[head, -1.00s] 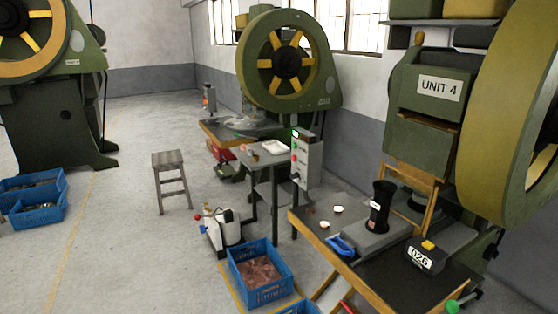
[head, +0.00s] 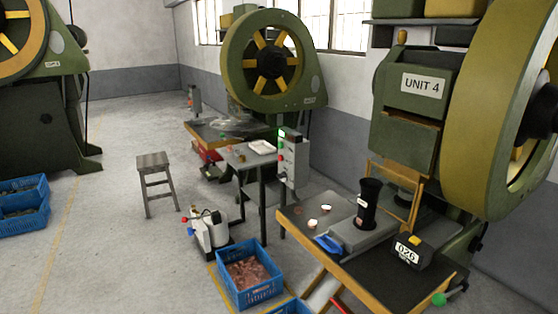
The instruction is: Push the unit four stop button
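The green press labelled UNIT 4 (head: 423,85) stands at the right, its large wheel (head: 492,130) beside the label. A black box marked 026 (head: 407,250) with a yellow top piece sits at the table's right side. Neither of my grippers is in view.
The press table (head: 365,280) holds a black cylinder (head: 368,203), a blue-handled tool (head: 328,244) and small round pieces. A blue crate (head: 248,290) of copper-coloured pieces and a white machine (head: 211,230) stand on the floor. A stool (head: 156,180) stands left; floor (head: 110,250) there is clear.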

